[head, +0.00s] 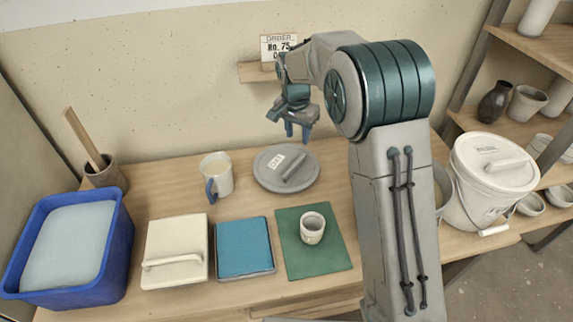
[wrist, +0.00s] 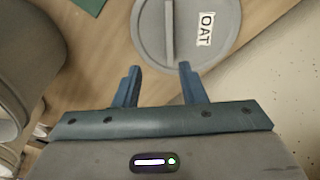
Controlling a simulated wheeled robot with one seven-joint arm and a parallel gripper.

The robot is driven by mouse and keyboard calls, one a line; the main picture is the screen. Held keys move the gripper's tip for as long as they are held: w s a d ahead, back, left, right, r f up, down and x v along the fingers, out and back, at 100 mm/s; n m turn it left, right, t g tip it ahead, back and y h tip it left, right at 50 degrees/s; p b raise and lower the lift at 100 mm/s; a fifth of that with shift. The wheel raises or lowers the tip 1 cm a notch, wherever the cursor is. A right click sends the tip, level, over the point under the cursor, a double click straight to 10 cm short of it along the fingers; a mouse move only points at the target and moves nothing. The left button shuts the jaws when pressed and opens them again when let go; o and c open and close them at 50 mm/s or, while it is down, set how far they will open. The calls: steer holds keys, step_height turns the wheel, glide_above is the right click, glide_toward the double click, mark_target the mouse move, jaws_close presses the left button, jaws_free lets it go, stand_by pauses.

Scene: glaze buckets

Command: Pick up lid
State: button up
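A round grey lid (head: 267,178) lies flat on the wooden table near the wall. It has a bar handle (head: 294,167) and a white label, and in the wrist view the lid (wrist: 187,48) reads "OAT". My gripper (head: 297,134) is above the lid, apart from it, with its fingers pointing down. In the wrist view my gripper (wrist: 159,68) has its two fingers spread with nothing between them. The handle lies beyond the fingertips there. The lid is partly cut off by the top edge of the wrist view.
A white lidded bucket (head: 467,207) stands at the right. A mug (head: 220,172) stands left of the lid. In front are a cream lidded box (head: 163,240), a blue tile (head: 245,248) and a small cup (head: 312,228) on a green mat (head: 325,262). A blue tub (head: 117,255) stands far left.

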steer(key=a, duration=0.1)
glide_above(295, 164)
steer(key=s, duration=0.1)
step_height(295, 164, down, 10)
steer(key=shift+a, duration=0.15)
steer(key=shift+w+f, duration=0.2)
steer(key=shift+f, duration=0.95)
steer(key=shift+w+f, duration=0.2)
steer(key=shift+f, duration=0.9)
steer(key=shift+f+b, duration=0.25)
steer(key=shift+b, duration=0.15)
jaws_close()
